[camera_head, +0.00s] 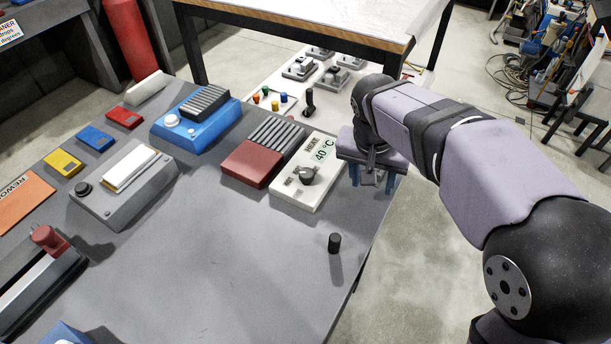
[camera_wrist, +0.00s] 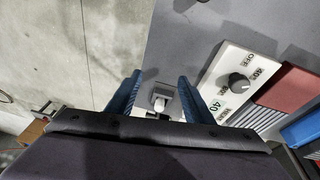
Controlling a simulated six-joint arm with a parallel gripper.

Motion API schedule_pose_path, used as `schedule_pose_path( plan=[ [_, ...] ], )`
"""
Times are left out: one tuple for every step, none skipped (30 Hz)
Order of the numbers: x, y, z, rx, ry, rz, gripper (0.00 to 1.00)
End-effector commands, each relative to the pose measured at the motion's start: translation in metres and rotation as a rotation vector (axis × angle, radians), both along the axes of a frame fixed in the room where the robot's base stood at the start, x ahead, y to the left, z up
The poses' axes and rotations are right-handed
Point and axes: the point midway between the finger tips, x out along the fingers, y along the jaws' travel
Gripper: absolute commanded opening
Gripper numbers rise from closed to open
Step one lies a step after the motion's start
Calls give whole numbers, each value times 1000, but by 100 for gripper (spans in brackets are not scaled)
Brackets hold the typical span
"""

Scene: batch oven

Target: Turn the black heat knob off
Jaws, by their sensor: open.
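The black heat knob (camera_head: 307,175) sits on a white panel (camera_head: 290,196) with a display reading 40 °C. The knob also shows in the wrist view (camera_wrist: 238,83), with OFF printed near it on the panel. I cannot clearly tell which mark the knob points to. My gripper (camera_head: 372,180) is to the right of the panel, near the table's edge, apart from the knob. In the wrist view its two blue fingers (camera_wrist: 158,92) are spread with nothing held between them, and the knob lies to their right.
A dark red block (camera_head: 250,163) with a ribbed grey part adjoins the panel's left side. A short black cylinder (camera_head: 334,243) stands on the grey table (camera_head: 230,270) in front of the panel. A blue device (camera_head: 196,128) stands farther left. The table's front middle is largely clear.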

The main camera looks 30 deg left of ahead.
Motion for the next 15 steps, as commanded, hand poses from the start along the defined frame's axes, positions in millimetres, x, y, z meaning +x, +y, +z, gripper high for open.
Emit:
schedule_pose_path(
  plan=[
    [-4,32,-1,9,-24,19,47],
    [-6,48,2,17,-38,20,47],
    [-9,67,5,26,-55,21,47],
    [-12,80,7,32,-66,23,47],
    [-16,92,9,41,-76,23,47],
    [-20,106,12,50,-88,22,47],
    [-23,115,14,57,-97,21,47],
    [-26,123,15,63,-104,22,47],
    [-30,132,17,70,-111,21,47],
    [-32,137,19,75,-116,19,47],
    [-34,142,20,78,-118,18,47],
    [-36,146,20,82,-122,19,47],
    [-37,148,21,84,-125,17,47],
    [-38,150,22,87,-127,16,47],
    [-38,151,22,88,-128,15,47]
  ],
)
